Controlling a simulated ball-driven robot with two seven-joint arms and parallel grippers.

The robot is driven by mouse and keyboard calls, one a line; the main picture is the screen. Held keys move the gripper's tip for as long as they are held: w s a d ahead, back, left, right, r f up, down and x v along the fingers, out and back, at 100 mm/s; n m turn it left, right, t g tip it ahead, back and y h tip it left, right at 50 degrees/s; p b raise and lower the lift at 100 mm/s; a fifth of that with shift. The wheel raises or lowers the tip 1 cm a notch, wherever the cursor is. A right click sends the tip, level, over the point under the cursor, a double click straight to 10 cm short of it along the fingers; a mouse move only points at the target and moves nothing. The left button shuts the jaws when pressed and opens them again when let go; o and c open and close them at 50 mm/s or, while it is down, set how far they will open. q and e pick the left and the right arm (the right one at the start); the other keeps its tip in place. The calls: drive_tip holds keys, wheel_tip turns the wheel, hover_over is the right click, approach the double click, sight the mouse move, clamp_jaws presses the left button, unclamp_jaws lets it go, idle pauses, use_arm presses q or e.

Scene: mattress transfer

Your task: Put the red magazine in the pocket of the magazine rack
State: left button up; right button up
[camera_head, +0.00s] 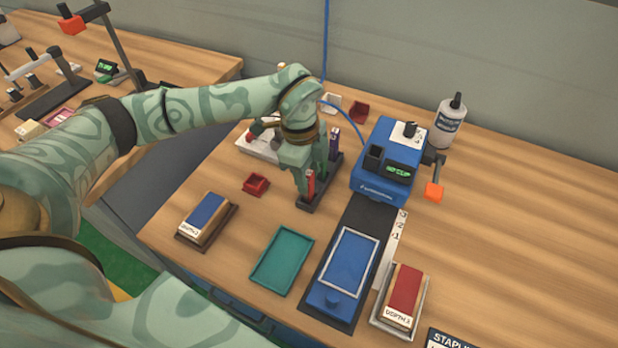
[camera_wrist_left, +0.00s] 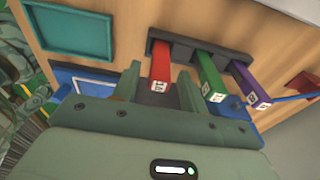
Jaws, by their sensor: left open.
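The red magazine (camera_head: 310,186) stands upright at the near end of the dark magazine rack (camera_head: 323,196), its lower end seeming to sit in the rack's end pocket. In the left wrist view the red magazine (camera_wrist_left: 161,66) shows between my left gripper's fingers (camera_wrist_left: 160,92), with the dark rack (camera_wrist_left: 188,51) behind it. My left gripper (camera_head: 302,176) is open around the upper part of the magazine; whether a finger touches it I cannot tell. A green magazine (camera_wrist_left: 208,75) and a purple magazine (camera_wrist_left: 248,80) stand in the same rack. My right gripper is not in view.
A blue machine (camera_head: 372,188) stands right of the rack, with a blue hose above. A teal tray (camera_head: 282,262), a blue-topped block (camera_head: 206,217), a red-topped block (camera_head: 404,290) and a small red bin (camera_head: 256,184) lie nearby.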

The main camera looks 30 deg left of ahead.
use_arm(q)
wheel_tip(320, 180, up, 9)
drive_tip(key=a+p, duration=0.1)
drive_tip(key=p, duration=0.1)
drive_tip(key=shift+r, duration=0.15)
